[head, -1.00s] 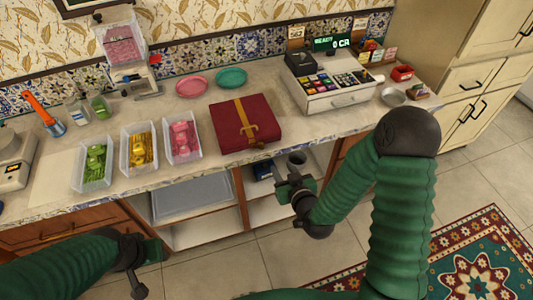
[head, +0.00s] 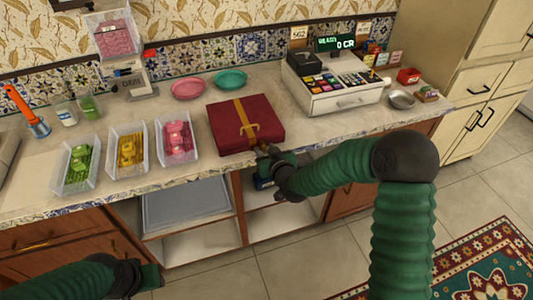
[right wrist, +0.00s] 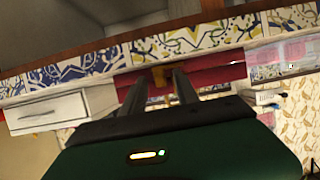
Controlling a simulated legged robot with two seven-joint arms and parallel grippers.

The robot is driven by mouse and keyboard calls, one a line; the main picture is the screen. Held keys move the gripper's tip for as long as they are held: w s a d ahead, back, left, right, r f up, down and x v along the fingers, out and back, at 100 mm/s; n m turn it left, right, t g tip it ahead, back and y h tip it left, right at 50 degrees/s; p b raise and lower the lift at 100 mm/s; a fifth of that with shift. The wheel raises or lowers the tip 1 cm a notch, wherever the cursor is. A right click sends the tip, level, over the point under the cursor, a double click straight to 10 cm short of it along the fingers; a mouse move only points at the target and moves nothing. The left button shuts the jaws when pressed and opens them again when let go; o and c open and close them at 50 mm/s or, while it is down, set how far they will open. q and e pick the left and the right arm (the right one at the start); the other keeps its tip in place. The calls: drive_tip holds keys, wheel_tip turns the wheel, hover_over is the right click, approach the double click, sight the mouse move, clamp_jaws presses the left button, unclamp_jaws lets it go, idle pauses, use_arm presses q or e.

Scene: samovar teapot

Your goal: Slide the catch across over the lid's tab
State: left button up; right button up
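A dark red box (head: 230,138) with a lid lies flat on the counter. A gold band (head: 241,109) runs across its lid and ends near the front in a gold catch and tab (head: 249,129); I cannot tell these two apart. My right gripper (head: 264,149) is just in front of the box's front edge, right of the catch. In the right wrist view its two fingers (right wrist: 159,80) are apart, with the red box front (right wrist: 205,78) and a gold piece (right wrist: 161,74) beyond them. Contact is not clear. My left gripper (head: 150,279) is low at the left, away from the box.
Clear bins of green (head: 77,168), gold (head: 130,150) and pink (head: 177,140) packets stand left of the box. A cash register (head: 335,90) is to the right. Pink (head: 188,88) and teal (head: 230,80) plates lie behind. An open shelf is below the counter.

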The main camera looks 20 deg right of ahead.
drive_tip(key=shift+a, duration=0.25)
drive_tip(key=shift+d, duration=0.45)
clamp_jaws()
drive_tip(key=shift+a, duration=0.1)
drive_tip(key=shift+a, duration=0.1)
idle(0.5)
